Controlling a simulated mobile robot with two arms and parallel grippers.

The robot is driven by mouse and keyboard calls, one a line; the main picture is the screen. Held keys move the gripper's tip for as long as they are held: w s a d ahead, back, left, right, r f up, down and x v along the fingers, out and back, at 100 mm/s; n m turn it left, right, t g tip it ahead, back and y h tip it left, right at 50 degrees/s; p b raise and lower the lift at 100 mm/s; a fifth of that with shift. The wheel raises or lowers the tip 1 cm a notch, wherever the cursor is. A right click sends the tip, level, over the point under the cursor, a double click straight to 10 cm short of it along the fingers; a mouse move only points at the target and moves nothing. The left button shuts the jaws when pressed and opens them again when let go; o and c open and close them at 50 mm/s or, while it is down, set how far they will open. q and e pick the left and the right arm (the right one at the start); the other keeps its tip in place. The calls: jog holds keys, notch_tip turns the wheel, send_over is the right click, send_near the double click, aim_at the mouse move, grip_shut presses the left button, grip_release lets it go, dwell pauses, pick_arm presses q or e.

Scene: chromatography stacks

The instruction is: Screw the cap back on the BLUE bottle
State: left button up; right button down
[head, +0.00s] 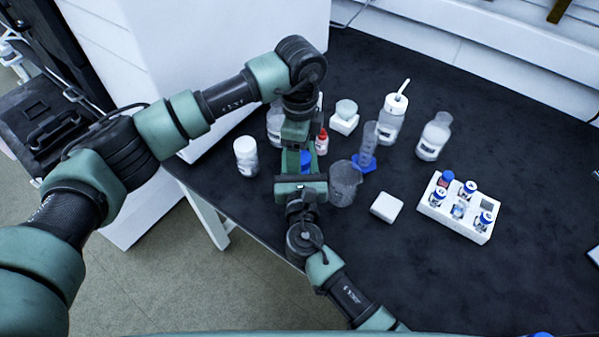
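A small blue piece (306,159) shows between my two grippers. I cannot tell whether it is the cap or part of the blue bottle. My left gripper (296,140) comes down onto this spot from above, its fingertips mostly hidden. My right gripper (298,168) reaches the same spot from the table's front edge, with its fingers around or beside the blue piece. The overlap of the arms hides whether either gripper is closed on anything. The bottle's body is not clearly visible.
A grey beaker (344,184) stands just right of the grippers, with a blue-based cylinder (369,148) behind. A white-capped jar (246,156) stands left. A red-capped dropper bottle (321,143) is close behind. A white vial rack (452,218) and white block (386,207) are right.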

pick_arm(q)
jog(key=shift+r, duration=2)
jog(key=shift+c, duration=0.5)
notch_tip(320, 180, up, 4)
jog(key=shift+f, duration=0.25)
jog(key=shift+f, duration=0.1)
jog(key=shift+f, duration=3.95)
jog(key=shift+c, duration=0.3)
